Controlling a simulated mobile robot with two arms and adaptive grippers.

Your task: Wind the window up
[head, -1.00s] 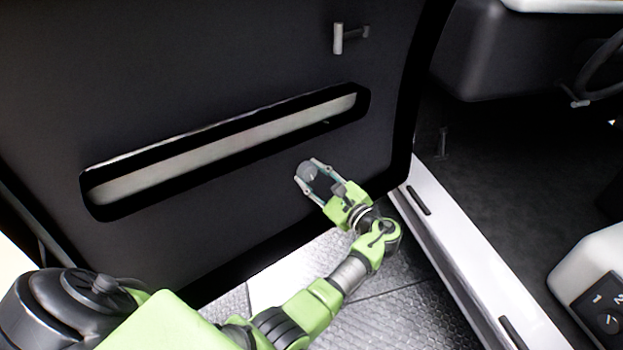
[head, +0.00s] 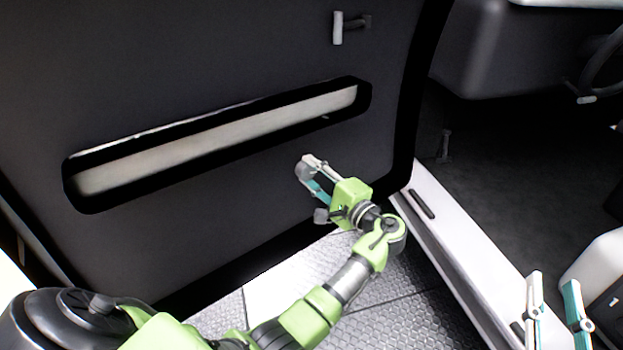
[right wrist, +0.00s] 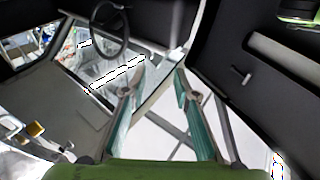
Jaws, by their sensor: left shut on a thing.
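A small grey round winder knob (head: 302,171) sits low on the dark door panel (head: 230,200), below the long slot. My left gripper (head: 308,168) is at the knob, with its fingers on either side, shut on it. The fingers partly hide the knob. Any crank arm behind it cannot be made out. My right gripper (head: 554,281) is at the lower right of the head view, with fingers apart and empty. Its open fingers also show in the right wrist view (right wrist: 158,82). I cannot make out the window glass.
A long pale slot (head: 220,140) runs across the door above my left gripper. A grey door handle (head: 340,28) sits higher up. The white sill (head: 440,235) and the dark cab floor lie to the right. A steering wheel (right wrist: 110,30) shows in the right wrist view.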

